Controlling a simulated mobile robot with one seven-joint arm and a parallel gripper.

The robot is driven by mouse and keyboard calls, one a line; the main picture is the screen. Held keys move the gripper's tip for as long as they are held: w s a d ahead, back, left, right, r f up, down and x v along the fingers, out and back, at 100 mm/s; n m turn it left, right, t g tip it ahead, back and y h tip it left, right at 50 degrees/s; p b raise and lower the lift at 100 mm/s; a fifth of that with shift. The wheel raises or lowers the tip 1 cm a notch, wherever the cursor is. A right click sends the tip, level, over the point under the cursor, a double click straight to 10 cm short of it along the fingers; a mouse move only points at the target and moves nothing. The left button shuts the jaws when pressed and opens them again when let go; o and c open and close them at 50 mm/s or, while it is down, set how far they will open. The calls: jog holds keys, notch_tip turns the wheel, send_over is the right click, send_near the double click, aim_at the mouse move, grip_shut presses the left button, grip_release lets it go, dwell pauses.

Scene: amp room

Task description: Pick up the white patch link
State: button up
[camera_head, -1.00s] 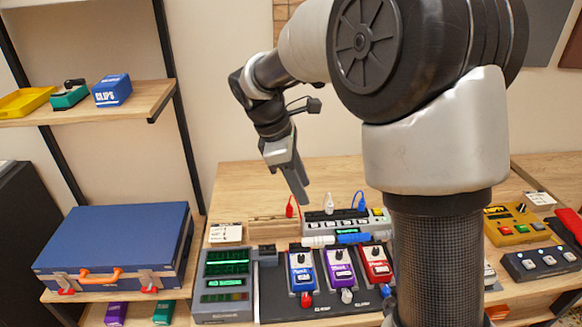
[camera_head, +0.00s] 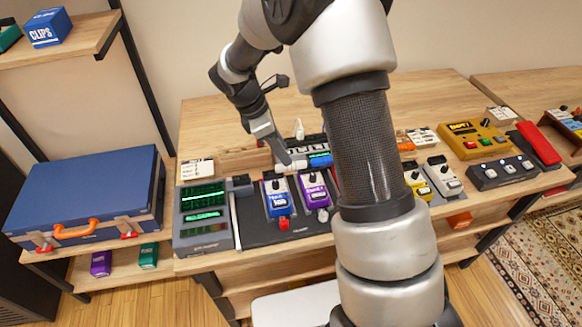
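The white patch link (camera_head: 291,166) is a short white cylinder lying at the back of the pedal board, behind the blue pedal (camera_head: 277,197) and the purple pedal (camera_head: 315,190). A blue link (camera_head: 320,160) lies just to its right. My gripper (camera_head: 284,158) points down, with its tips at or just above the white link. I cannot tell whether they touch it. The fingers show from the side as one narrow shape, so their opening is hidden.
A device with green screens (camera_head: 203,214) stands left of the pedals. A white plug (camera_head: 299,128) stands upright behind the links. A blue case (camera_head: 88,195) lies at the left. Yellow (camera_head: 473,139) and grey units stand at the right. My arm hides part of the board.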

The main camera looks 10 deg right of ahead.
aim_at(291, 169)
jog(key=x, duration=0.5)
jog(key=shift+f, duration=0.15)
grip_shut()
